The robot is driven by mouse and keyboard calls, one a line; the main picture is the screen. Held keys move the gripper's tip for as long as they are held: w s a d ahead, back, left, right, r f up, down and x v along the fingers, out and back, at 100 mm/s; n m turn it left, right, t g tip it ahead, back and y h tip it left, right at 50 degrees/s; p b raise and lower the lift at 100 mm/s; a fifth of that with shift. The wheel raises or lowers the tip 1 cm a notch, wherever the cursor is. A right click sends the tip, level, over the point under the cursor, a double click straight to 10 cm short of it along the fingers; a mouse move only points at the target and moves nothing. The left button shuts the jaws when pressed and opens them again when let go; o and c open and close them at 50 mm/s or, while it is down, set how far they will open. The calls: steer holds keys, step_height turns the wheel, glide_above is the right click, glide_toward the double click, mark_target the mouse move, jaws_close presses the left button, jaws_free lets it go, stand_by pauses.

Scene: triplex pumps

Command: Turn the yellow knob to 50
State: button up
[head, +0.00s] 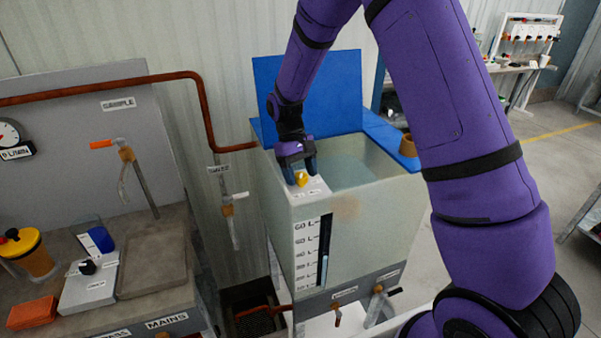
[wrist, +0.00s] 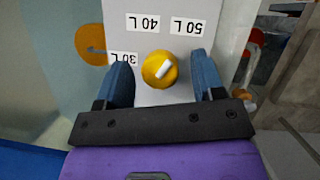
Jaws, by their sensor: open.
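The yellow knob (wrist: 160,69) is round with a white pointer bar and sits on a white panel (wrist: 150,95). The bar slants from lower left to upper right. Upside-down labels surround it: 30 L (wrist: 123,58) at left, 40 L (wrist: 142,22) above, and 50 L (wrist: 188,26) at upper right. My gripper (wrist: 162,76) is open, with one blue finger on each side of the knob and visible gaps between. In the head view my gripper (head: 301,170) is over the tank's top corner, and the knob (head: 301,179) shows small beneath it.
The knob panel is on top of a translucent tank (head: 370,215) with a level scale (head: 307,250) on its front. A raised blue lid (head: 340,85) stands behind. A brown cup-like part (head: 408,145) is at right. A bench with a sample tap (head: 125,153) is at left.

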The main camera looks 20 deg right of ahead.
steer(key=v, duration=1.1)
steer(key=s+d+r+m+t+y, duration=0.1)
steer(key=s+d+r+t, duration=0.15)
steer(key=s+r, duration=0.55)
steer(key=s+d+r+t, duration=0.2)
steer(key=s+d+r, duration=0.1)
steer(key=s+r, duration=0.45)
steer(key=s+d+r+m+t, duration=0.1)
steer(key=s+t, duration=0.1)
steer(key=s, duration=0.7)
steer(key=s+d+r+t, duration=0.1)
steer(key=s+t, duration=0.2)
steer(key=s, duration=0.6)
steer(key=shift+s+d+m, duration=0.15)
steer(key=shift+d+m, duration=0.15)
steer(key=shift+m, duration=0.1)
